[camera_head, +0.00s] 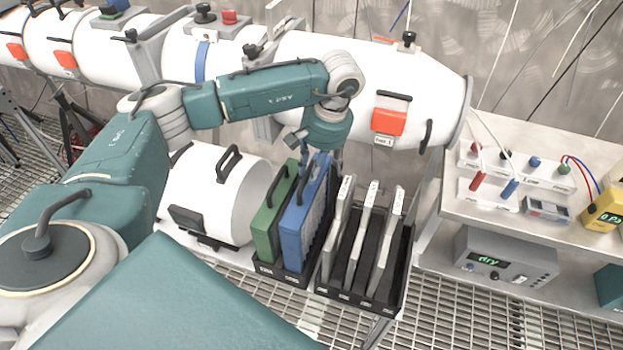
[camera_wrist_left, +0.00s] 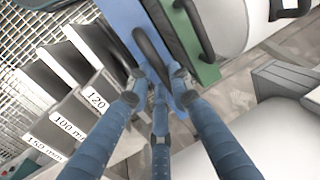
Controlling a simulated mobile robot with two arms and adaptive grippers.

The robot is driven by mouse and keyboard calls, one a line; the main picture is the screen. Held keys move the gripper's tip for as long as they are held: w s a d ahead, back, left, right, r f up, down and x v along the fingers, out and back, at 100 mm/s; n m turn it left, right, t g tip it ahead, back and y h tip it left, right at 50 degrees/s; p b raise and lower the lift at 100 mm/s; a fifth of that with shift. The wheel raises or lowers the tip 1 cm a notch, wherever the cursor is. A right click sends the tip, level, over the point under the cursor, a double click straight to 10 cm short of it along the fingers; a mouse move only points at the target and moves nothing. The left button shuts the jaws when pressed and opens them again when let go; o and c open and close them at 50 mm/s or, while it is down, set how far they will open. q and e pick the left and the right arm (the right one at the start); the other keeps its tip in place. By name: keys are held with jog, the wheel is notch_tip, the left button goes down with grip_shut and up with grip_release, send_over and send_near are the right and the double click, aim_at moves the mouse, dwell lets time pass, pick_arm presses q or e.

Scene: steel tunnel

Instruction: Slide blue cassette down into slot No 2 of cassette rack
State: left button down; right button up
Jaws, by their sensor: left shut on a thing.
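The blue cassette (camera_head: 293,236) stands upright in the black cassette rack (camera_head: 281,276), to the right of the green cassette (camera_head: 265,227). Its lower end is at the rack's front wall; I cannot tell whether it rests on the rack's floor. In the left wrist view, the blue cassette (camera_wrist_left: 119,14) has a black handle (camera_wrist_left: 150,48). My left gripper's fingers (camera_wrist_left: 158,92) are shut on this handle. In the head view the left gripper (camera_head: 312,153) is at the cassette's top, partly hidden by the wrist. The slot numbers are too small to read. My right gripper is not in view.
A second black rack (camera_head: 337,293) with several pale plates stands close on the right. A white drum (camera_head: 205,205) lies to the left. A large white tube (camera_head: 310,75) runs behind. A bench (camera_head: 470,213) with instruments is at the right. The floor is metal grating.

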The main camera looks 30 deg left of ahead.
aim_at(310, 188)
pick_arm(q)
jog(key=shift+d+p+x, duration=0.2)
jog(key=shift+p+x, duration=0.05)
jog(key=shift+x, duration=0.75)
jog(key=shift+d+p+x, duration=0.2)
jog(key=shift+x, duration=0.75)
jog(key=shift+w+f, duration=0.15)
jog(key=shift+f, duration=0.25)
jog(key=shift+f, duration=0.2)
jog(key=c, duration=1.6)
grip_release()
jog(key=shift+o, duration=0.2)
jog(key=shift+r, duration=0.15)
